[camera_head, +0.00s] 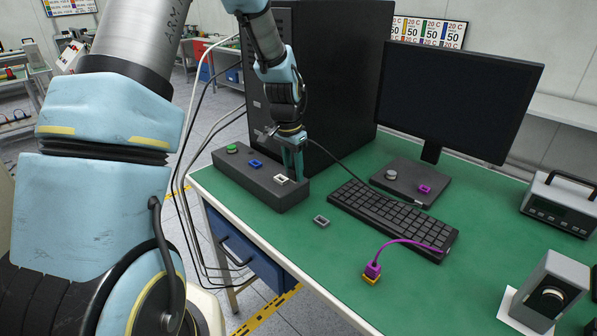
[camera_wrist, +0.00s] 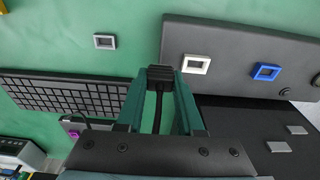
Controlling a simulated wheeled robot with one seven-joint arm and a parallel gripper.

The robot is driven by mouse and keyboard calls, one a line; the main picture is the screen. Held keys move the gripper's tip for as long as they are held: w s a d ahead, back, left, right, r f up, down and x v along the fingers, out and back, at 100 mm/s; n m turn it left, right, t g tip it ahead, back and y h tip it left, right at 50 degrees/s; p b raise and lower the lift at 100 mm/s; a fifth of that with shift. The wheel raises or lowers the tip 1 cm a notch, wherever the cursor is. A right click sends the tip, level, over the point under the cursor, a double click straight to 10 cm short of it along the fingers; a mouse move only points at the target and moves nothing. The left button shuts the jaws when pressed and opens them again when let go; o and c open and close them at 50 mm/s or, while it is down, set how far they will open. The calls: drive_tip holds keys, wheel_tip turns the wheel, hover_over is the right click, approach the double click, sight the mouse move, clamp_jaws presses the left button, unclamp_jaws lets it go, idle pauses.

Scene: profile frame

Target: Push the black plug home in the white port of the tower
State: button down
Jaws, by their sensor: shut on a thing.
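The black plug (camera_wrist: 160,74) is held between the fingertips of my gripper (camera_head: 292,162), which is shut on it. Its black cable (camera_wrist: 158,110) runs back between the fingers. The white port (camera_head: 282,180) is a small rectangular frame on the dark grey block along the foot of the black tower (camera_head: 330,65). In the wrist view, the white port (camera_wrist: 196,64) lies just right of the plug, with a small gap in the picture. The plug appears at the block's end and outside the port. Its height above the port cannot be told. The fingers hide the plug in the head view.
A blue port (camera_head: 255,163) and a green round part (camera_head: 232,149) share the block. A grey port (camera_head: 321,221) lies loose on the green table. The keyboard (camera_head: 390,213), monitor (camera_head: 455,100) and a purple plug on a yellow port (camera_head: 372,272) stand to the right.

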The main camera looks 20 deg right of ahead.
sight(282, 180)
drive_tip(key=shift+w+a+p, duration=0.1)
drive_tip(key=shift+w+a, duration=0.3)
drive_tip(key=shift+w, duration=0.35)
drive_tip(key=shift+w+a+p, duration=0.15)
drive_tip(key=shift+w+a, duration=0.3)
drive_tip(key=shift+w, duration=0.35)
drive_tip(key=shift+w+a+p, duration=0.1)
drive_tip(key=shift+w+a, duration=0.3)
drive_tip(key=shift+w, duration=0.35)
drive_tip(key=shift+f+b, duration=0.7)
drive_tip(key=shift+f, duration=0.4)
idle(0.5)
drive_tip(key=shift+c, duration=2.3)
unclamp_jaws()
drive_tip(key=shift+r, duration=0.1)
wheel_tip(282, 180, up, 11)
drive_tip(key=a+b, duration=0.1)
drive_tip(key=b, duration=0.2)
drive_tip(key=shift+s+f, duration=0.2)
drive_tip(key=shift+s, duration=0.15)
drive_tip(key=shift+a, duration=0.1)
